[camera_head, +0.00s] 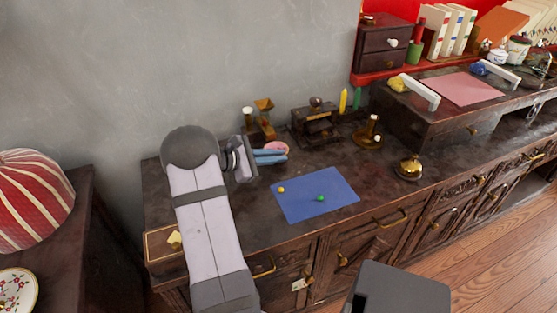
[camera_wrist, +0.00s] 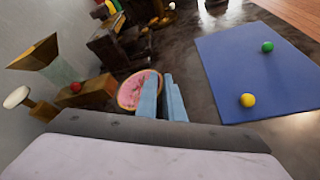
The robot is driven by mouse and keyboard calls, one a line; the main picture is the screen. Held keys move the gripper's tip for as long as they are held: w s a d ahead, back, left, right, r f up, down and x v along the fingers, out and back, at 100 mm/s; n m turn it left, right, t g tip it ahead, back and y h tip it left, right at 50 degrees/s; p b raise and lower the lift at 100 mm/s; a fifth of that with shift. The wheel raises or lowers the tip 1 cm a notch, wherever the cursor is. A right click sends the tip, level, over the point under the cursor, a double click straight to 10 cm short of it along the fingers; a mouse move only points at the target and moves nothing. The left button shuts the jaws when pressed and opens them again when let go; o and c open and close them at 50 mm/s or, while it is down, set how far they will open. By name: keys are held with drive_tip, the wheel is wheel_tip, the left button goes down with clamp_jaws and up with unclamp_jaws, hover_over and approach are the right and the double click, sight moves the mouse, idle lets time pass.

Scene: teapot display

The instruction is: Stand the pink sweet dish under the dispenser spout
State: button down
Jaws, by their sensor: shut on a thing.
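The pink sweet dish (camera_head: 276,146) is at the back of the dark counter, and it also shows in the wrist view (camera_wrist: 132,90). My gripper (camera_head: 286,155) has its blue fingers together at the dish's near side; in the wrist view the fingers (camera_wrist: 170,95) cover part of its rim. The gripper is shut on the dish. The dispenser (camera_head: 265,116) with its wooden funnel stands just behind the dish; in the wrist view the dispenser (camera_wrist: 85,94) is left of the dish, with a red ball on its wooden block. Whether the dish touches the counter is unclear.
A blue mat (camera_head: 315,205) with a yellow ball (camera_head: 281,189) and a green ball (camera_head: 320,198) lies to the right. A dark wooden device (camera_head: 315,125) and a brass stand (camera_head: 370,132) are farther right. A brass bell (camera_head: 409,168) stands near the front edge.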

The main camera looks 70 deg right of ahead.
sight(280, 148)
drive_tip(key=shift+w+d, duration=1.7)
drive_tip(key=shift+w, duration=0.1)
drive_tip(key=shift+f+b, duration=0.3)
drive_tip(key=shift+b, duration=0.05)
drive_tip(key=c, duration=1.8)
unclamp_jaws()
drive_tip(key=shift+w, duration=0.1)
drive_tip(key=v, duration=0.6)
drive_tip(key=shift+w+a+r, duration=0.2)
drive_tip(key=shift+a+r, duration=0.05)
drive_tip(key=shift+a, duration=0.25)
